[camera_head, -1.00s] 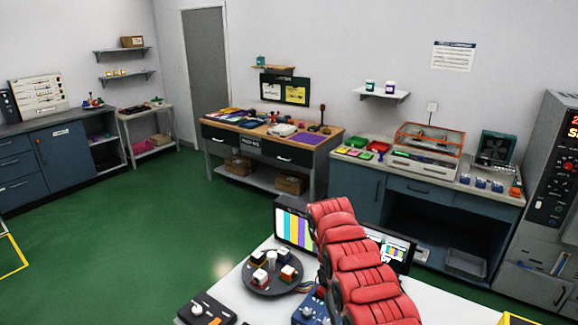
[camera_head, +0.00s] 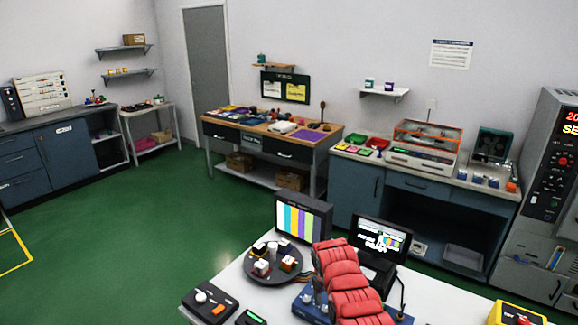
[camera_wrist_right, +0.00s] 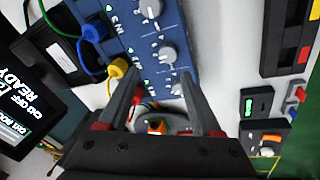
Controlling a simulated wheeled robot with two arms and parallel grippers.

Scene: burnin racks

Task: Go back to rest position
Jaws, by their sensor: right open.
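My right arm, with red padded segments, reaches over the white table (camera_head: 228,282) in the head view. Its gripper is hidden by the arm there. In the right wrist view my right gripper (camera_wrist_right: 162,78) is open, with two grey fingers apart and nothing held between them. Beyond the fingers lies a blue panel box with white-grey knobs (camera_wrist_right: 168,52), and yellow and blue plugs are in its side. The blue box also shows partly behind the arm in the head view (camera_head: 308,303). My left gripper is not in view.
On the table stand a dark round tray (camera_head: 256,278) with small blocks, a colour-bar monitor (camera_head: 300,221), a black screen (camera_head: 380,238), a black knob box (camera_head: 207,300) and a yellow box (camera_head: 515,314). Benches line the walls. Green floor (camera_head: 130,235) is free at left.

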